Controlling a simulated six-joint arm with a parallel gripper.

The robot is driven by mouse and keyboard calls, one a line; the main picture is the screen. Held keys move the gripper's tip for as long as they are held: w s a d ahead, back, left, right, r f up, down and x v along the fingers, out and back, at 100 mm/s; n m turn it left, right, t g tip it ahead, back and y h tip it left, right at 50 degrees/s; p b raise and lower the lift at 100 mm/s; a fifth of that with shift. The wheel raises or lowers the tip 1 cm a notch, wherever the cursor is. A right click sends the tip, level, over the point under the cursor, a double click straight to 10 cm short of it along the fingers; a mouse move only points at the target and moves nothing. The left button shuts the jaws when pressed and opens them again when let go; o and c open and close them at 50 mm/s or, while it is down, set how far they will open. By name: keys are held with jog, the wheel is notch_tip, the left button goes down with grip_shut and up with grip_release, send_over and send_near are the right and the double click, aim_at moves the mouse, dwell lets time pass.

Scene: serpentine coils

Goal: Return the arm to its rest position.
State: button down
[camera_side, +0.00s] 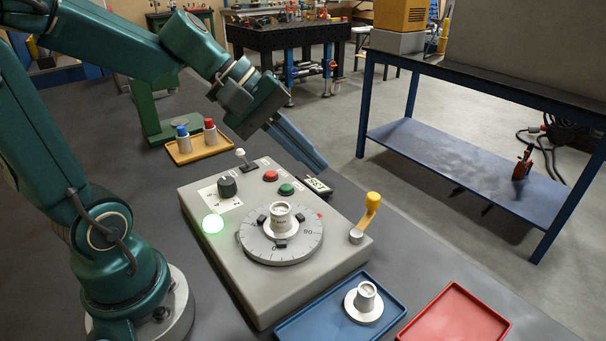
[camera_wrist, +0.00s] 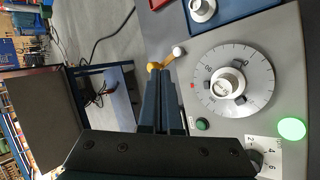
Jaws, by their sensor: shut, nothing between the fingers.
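My gripper (camera_side: 303,148) is shut and empty, held in the air above the back right part of the grey control box (camera_side: 210,258). In the wrist view its two dark fingers (camera_wrist: 162,100) lie side by side. A round dial (camera_side: 258,248) on the box carries a silver flanged part (camera_side: 281,222) between dark clamps; the dial also shows in the wrist view (camera_wrist: 258,68). A green lamp (camera_side: 213,223) glows at the box's left. A yellow-handled crank (camera_side: 371,206) stands at its right edge. The gripper touches none of these.
A blue tray (camera_side: 306,331) holds another silver part (camera_side: 364,301). An empty red tray (camera_side: 455,318) lies beside it. A tan tray (camera_side: 222,146) with a blue-topped and a red-topped peg lies behind the box, near a green stand (camera_side: 153,120). A blue-legged bench (camera_side: 470,165) stands at right.

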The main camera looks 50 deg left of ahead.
jog(key=s+d+m+g, duration=0.1)
jog(key=s+d+m, duration=0.3)
jog(key=s+m, duration=0.2)
jog(key=s+a+f+m+y, duration=0.2)
jog(key=s+a+m+y, duration=0.3)
jog(key=m, duration=0.1)
jog(key=shift+s+f, duration=0.15)
jog(key=shift+f, duration=0.15)
dwell(4.2)
